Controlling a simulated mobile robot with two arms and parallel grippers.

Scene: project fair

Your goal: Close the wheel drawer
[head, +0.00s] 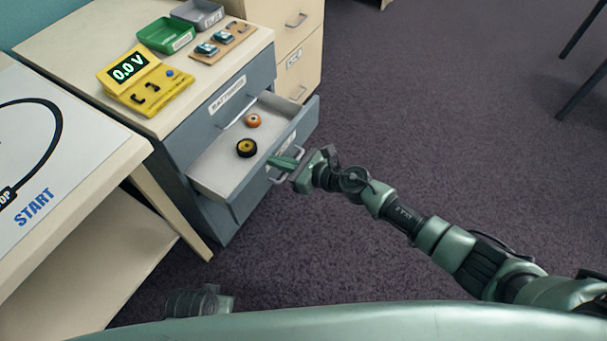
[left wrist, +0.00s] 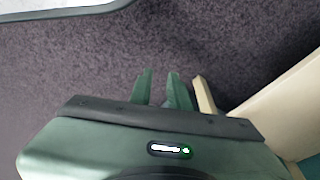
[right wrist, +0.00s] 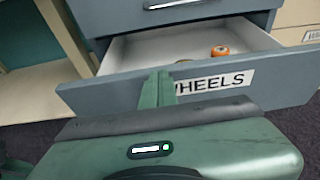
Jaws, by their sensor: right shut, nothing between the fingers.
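The wheel drawer (head: 213,172) is pulled out of a blue-grey cabinet. Its front (right wrist: 110,92) carries a WHEELS label (right wrist: 222,82). Inside lie a black-and-yellow wheel (head: 246,148) and an orange wheel (head: 253,120). My right gripper (head: 284,162) is shut and empty, its fingertips at the drawer front beside the handle (head: 275,178). In the right wrist view its fingers (right wrist: 157,88) overlap the front just left of the label; I cannot tell whether they touch. My left gripper (left wrist: 161,88) is open and empty above the carpet, away from the drawer.
The drawer above, labelled BATTERIES (head: 227,95), is closed. On the cabinet top stand a yellow meter (head: 146,80), a green tray (head: 166,36), a grey tray (head: 197,14) and a wooden board (head: 222,42). A table (head: 100,165) stands at left.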

